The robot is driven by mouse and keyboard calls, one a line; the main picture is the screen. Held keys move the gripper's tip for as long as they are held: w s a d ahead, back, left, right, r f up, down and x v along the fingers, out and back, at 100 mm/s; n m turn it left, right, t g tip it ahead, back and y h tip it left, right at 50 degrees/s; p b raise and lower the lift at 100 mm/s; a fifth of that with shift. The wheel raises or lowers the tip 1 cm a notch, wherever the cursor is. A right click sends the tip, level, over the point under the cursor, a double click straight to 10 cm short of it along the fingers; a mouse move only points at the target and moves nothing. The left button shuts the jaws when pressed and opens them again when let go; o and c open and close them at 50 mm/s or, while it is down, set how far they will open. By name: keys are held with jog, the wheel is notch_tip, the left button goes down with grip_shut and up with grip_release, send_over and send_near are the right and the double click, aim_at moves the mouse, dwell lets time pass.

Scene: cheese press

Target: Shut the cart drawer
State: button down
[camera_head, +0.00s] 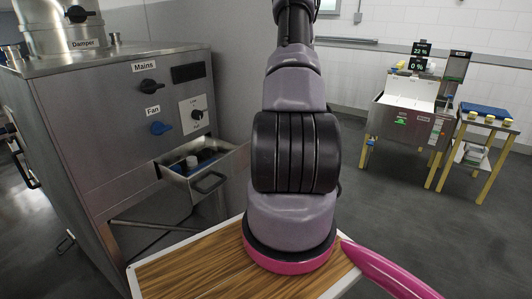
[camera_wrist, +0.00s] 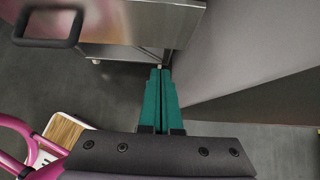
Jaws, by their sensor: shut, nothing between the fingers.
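The cart drawer (camera_head: 178,183) juts out of the front of the steel cart (camera_head: 75,115), below the fan knob, and stands open. Its dark loop handle (camera_head: 210,182) is on the drawer front. A few small things lie inside it, one of them blue. In the wrist view a dark loop handle (camera_wrist: 48,42) shows at upper left, beside a steel panel (camera_wrist: 140,22); I cannot tell for sure whether it is the drawer's. My gripper (camera_wrist: 160,70) has its green fingers together and empty, just below the steel panel. In the head view my gripper is out of sight.
A grey wall (camera_head: 230,70) stands close behind the cart. A wood-topped surface with a white edge (camera_head: 190,265) lies in front. A steel machine (camera_head: 402,120) and a side table (camera_head: 487,122) stand at far right. The floor between is clear.

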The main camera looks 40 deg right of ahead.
aim_at(243, 161)
jog(key=w+a+f, duration=0.1)
jog(key=w, duration=0.1)
jog(key=w+f, duration=0.2)
jog(key=w+a+f, duration=0.1)
jog(key=w, duration=0.2)
jog(key=shift+a+f, duration=0.2)
jog(key=shift+a, duration=0.15)
jog(key=shift+w+a, duration=0.15)
jog(key=shift+w, duration=0.35)
jog(key=w+a, duration=0.2)
jog(key=w, duration=0.4)
jog(key=w+a, duration=0.3)
jog(key=w, duration=0.4)
jog(key=w+a, duration=0.2)
jog(key=w, duration=0.5)
jog(key=shift+w+a, duration=0.25)
jog(key=shift+w+a+r, duration=0.1)
jog(key=shift+w+r, duration=0.05)
jog(key=shift+w, duration=0.05)
